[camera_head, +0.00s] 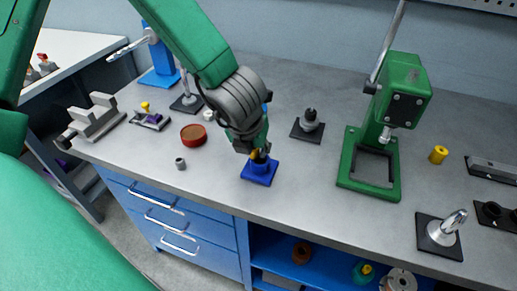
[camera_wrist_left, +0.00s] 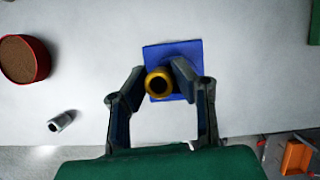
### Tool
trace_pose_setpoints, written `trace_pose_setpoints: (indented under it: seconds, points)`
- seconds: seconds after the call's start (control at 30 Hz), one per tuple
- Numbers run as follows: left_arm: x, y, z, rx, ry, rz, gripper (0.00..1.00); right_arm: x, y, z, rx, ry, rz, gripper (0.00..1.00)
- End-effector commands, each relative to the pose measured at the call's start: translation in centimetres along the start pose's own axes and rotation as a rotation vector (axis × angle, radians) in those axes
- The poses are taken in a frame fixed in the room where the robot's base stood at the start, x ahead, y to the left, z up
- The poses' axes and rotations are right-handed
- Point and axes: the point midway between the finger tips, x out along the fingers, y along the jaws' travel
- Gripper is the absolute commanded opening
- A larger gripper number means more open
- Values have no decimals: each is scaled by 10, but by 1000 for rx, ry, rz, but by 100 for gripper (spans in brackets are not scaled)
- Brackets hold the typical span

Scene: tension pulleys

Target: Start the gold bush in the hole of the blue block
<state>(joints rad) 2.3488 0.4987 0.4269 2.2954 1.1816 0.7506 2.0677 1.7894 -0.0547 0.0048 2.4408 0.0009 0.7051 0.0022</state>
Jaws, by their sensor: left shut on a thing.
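The blue block (camera_head: 259,173) stands on its flat square base on the grey bench, and the base also shows in the left wrist view (camera_wrist_left: 187,53). My left gripper (camera_head: 256,153) is directly over the block with its fingers pointing down. In the left wrist view my left gripper (camera_wrist_left: 160,80) is shut on the gold bush (camera_wrist_left: 159,83), one finger on each side. The bush shows end-on with a dark bore, over the block's base. The block's hole is hidden behind the bush and fingers, so I cannot tell whether the bush touches it. My right gripper is not in view.
A red-rimmed round dish (camera_head: 193,135) and a small grey sleeve (camera_head: 180,163) lie left of the block. A green press (camera_head: 370,150) stands to the right, with a yellow piece (camera_head: 438,155) beyond it. The bench's front edge runs close in front of the block.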

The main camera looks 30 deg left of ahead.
Motion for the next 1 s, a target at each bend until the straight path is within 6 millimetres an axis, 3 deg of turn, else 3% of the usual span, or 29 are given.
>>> trace_pose_setpoints:
  seconds: [1.0]
  points:
    - [-4, -12, -1, 24, -9, 56, 0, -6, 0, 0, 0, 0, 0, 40]
